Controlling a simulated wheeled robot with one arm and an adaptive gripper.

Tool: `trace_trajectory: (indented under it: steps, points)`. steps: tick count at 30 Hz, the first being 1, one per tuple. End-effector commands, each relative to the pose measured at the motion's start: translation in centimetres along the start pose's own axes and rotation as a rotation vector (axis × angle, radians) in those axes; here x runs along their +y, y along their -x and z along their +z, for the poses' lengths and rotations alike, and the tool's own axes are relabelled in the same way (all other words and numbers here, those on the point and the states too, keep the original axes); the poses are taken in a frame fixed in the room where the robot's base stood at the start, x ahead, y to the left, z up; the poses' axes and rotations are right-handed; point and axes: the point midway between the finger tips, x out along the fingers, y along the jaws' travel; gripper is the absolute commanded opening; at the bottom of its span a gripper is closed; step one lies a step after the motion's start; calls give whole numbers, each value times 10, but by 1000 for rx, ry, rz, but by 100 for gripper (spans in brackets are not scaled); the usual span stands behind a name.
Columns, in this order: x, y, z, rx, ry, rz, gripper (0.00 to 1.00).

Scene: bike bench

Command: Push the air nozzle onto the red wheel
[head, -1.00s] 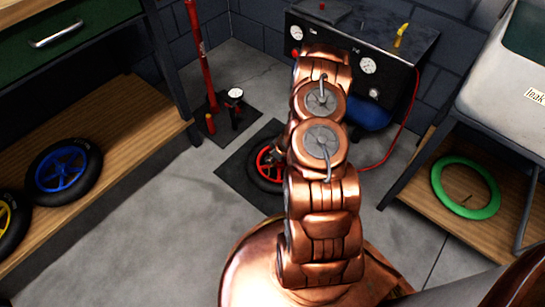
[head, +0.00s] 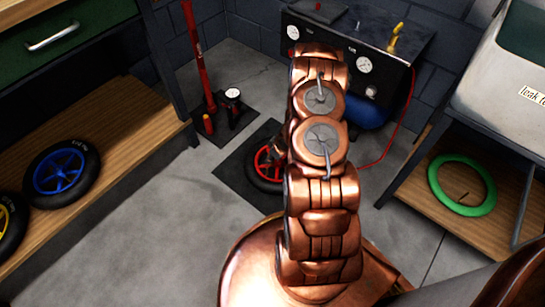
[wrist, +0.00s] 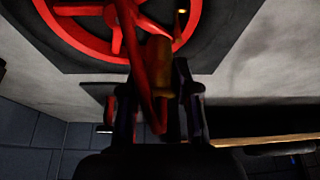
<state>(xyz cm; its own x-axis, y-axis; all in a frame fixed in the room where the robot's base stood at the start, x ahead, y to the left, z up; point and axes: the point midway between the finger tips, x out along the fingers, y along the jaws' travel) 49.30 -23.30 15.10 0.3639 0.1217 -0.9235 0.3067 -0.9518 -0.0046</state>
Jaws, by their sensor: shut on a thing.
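The red wheel (head: 264,166), with red spokes and a black tyre, lies on a dark mat, partly hidden by my arm in the head view. In the wrist view its red rim (wrist: 62,32) fills the top. My gripper (wrist: 158,85) is shut on the brass-coloured air nozzle (wrist: 157,58), which has a red hose beside it. The nozzle's tip points toward the wheel, just in front of it in the picture. A small brass valve (wrist: 181,18) shows right of the nozzle. Whether nozzle and wheel touch cannot be told.
The red hose (head: 388,150) runs down from the gauge panel (head: 385,75). A blue wheel (head: 60,173) and a yellow wheel (head: 6,222) lie on the left shelf. A red floor pump (head: 192,45) stands behind. A green ring (head: 462,185) lies on the right shelf. Floor left of the mat is clear.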

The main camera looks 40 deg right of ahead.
Motion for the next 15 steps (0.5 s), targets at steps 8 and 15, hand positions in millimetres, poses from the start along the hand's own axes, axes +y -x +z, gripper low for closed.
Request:
trace_trajectory:
  steps: [8,15]
  points:
    - [-6,-2,-3,2,1,0,0]
    - [-12,-3,-4,1,1,-1,0]
